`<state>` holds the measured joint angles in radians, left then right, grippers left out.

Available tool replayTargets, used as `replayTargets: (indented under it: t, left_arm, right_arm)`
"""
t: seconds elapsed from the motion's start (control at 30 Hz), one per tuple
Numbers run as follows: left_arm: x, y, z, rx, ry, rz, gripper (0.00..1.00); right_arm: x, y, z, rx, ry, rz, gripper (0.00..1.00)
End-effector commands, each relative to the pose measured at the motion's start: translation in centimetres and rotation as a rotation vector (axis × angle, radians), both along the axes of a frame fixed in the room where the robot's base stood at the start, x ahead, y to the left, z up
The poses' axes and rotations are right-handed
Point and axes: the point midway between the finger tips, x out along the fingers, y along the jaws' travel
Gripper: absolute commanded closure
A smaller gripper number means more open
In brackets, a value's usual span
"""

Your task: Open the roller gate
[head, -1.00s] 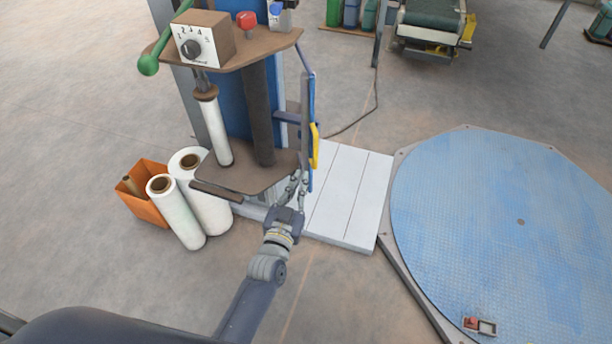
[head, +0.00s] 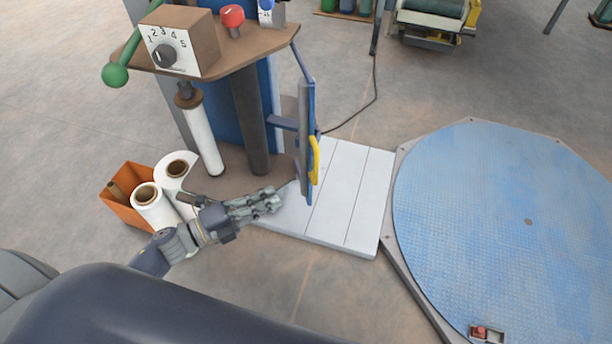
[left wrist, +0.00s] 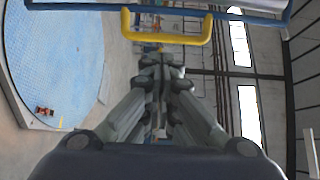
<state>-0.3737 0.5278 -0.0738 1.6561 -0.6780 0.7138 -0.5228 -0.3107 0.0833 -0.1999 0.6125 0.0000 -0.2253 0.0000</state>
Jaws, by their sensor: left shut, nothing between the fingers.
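The roller gate (head: 304,135) is a narrow blue frame seen nearly edge-on, beside the brown-topped stand. A yellow handle (head: 315,160) is fixed to its right side. My left gripper (head: 277,197) is shut and empty. It points right, and its tips are left of and below the handle, apart from it in the head view. In the left wrist view the yellow handle (left wrist: 165,41) crosses above the shut fingers (left wrist: 160,62), with a blue bar (left wrist: 230,17) above it. My right gripper is not in view.
The stand carries a dial box (head: 180,45), a green-knobbed lever (head: 116,75) and a red button (head: 233,17). White film rolls (head: 155,208) and an orange bin (head: 121,207) stand at left. A white slatted platform (head: 345,200) and a blue turntable (head: 490,220) lie at right.

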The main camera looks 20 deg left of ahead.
Motion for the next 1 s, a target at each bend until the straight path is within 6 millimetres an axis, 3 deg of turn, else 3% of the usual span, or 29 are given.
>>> replayTargets:
  t: [0.17,0.43,1.0]
  left_arm:
    - [3.1,-2.9,0.5,-0.003,-0.004,0.000,1.00]
    - [6.4,-6.0,0.3,-0.003,-0.001,0.002,1.00]
    - [7.4,-7.0,0.0,-0.002,0.001,0.003,1.00]
  right_arm:
    - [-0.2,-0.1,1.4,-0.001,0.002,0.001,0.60]
    - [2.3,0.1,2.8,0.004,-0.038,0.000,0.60]
    - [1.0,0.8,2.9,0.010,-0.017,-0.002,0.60]
